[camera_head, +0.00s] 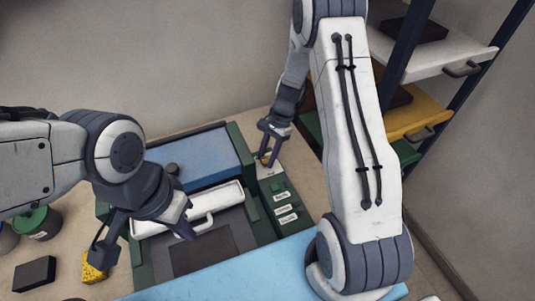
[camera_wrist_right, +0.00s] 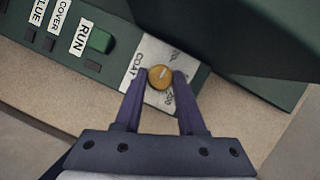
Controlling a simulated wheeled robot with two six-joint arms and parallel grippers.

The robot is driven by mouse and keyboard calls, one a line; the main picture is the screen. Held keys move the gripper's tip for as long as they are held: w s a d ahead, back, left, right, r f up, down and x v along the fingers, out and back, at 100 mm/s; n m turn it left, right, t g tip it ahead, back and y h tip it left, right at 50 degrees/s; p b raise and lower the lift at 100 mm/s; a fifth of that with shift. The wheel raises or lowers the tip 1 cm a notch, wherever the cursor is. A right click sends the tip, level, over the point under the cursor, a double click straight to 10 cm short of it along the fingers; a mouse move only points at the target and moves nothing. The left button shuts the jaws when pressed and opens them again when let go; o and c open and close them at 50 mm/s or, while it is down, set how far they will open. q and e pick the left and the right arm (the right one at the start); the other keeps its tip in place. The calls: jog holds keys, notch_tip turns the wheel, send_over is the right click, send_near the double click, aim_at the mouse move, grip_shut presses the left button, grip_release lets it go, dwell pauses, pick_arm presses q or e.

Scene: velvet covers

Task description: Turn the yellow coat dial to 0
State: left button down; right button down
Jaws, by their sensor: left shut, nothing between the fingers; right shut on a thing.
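The yellow coat dial (camera_wrist_right: 160,77) sits on a pale scale plate (camera_wrist_right: 186,68) on the green machine's panel. A light pointer mark shows on its top. "COAT" is printed beside it, and the scale numbers are partly hidden and too blurred to read surely. My right gripper (camera_wrist_right: 159,82) is shut on the dial, one purple finger on each side. In the head view my right gripper (camera_head: 267,158) reaches down to the panel's far end, and the dial is barely visible between its fingers. My left gripper (camera_head: 187,231) is shut and empty by the machine's white handled bar (camera_head: 228,197).
The panel carries a green RUN button (camera_wrist_right: 100,40) and other labelled buttons beside the dial. A blue sheet (camera_head: 225,275) lies in front. A yellow sponge (camera_head: 93,268), a black block (camera_head: 35,273) and a green-lidded jar (camera_head: 38,222) are at left. Shelves (camera_head: 415,115) stand at right.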

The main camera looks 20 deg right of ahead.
jog(key=n+g, duration=0.1)
jog(key=n, duration=0.2)
jog(key=shift+w+a+n+h, duration=0.1)
jog(key=shift+w+n+h, duration=0.05)
jog(key=shift+n+h, duration=0.25)
jog(key=shift+n+g+h, duration=0.5)
jog(key=shift+n+g, duration=0.1)
jog(key=shift+n, duration=1)
jog(key=c, duration=0.5)
grip_release()
jog(key=b+v, duration=0.2)
jog(key=v, duration=0.8)
jog(key=shift+r, duration=0.25)
